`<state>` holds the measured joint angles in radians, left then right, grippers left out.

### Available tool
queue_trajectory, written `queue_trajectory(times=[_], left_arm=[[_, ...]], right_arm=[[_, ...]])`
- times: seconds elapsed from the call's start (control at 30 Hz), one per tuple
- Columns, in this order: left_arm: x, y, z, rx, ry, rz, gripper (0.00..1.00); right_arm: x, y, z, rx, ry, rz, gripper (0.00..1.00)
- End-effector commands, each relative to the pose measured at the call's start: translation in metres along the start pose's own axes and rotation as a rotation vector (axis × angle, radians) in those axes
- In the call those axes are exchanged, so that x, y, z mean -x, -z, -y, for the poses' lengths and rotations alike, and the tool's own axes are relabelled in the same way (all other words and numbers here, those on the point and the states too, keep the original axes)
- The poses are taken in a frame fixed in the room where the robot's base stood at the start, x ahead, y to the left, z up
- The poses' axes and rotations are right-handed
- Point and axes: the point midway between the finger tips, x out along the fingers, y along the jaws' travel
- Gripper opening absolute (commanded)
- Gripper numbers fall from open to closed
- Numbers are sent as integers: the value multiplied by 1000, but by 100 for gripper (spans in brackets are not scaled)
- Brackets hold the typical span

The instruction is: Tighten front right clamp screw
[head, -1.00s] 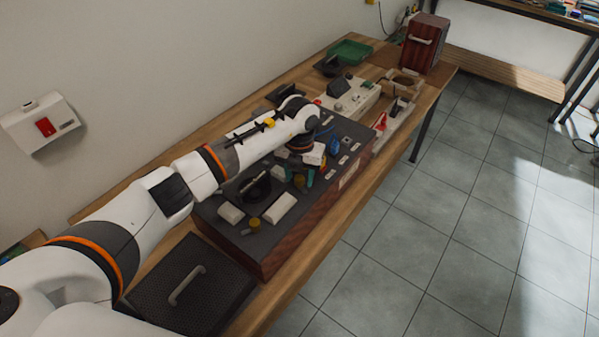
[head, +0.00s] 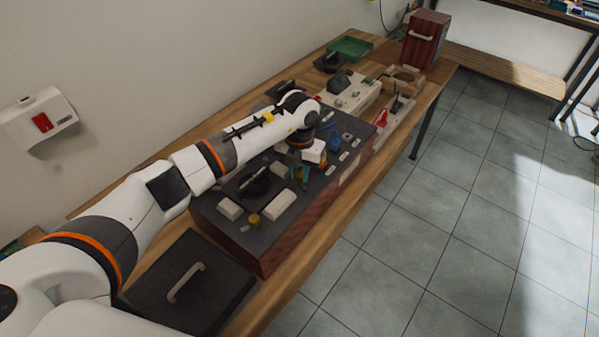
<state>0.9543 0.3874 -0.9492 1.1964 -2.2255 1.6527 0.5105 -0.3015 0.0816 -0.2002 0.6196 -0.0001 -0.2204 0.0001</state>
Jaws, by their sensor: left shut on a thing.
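A hi-fi unit with a dark top (head: 240,236) and reddish wood sides (head: 310,226) lies on the bench. My left arm reaches over it from the left. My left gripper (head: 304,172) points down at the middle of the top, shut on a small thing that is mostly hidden. Teal and orange bits show at its fingertips, too small to identify. The front right clamp screw cannot be told apart from the other small parts. My right gripper is not in view.
A dark mesh cover with a handle (head: 186,282) lies in front. The floor to the right is clear.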

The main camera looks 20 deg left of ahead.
Motion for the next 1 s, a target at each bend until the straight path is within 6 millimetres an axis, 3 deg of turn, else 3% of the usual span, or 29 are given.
queue_trajectory(times=[1.0], left_arm=[[-3, 1, 0, -922, 3, -4, 1]], right_arm=[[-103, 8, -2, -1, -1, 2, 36]])
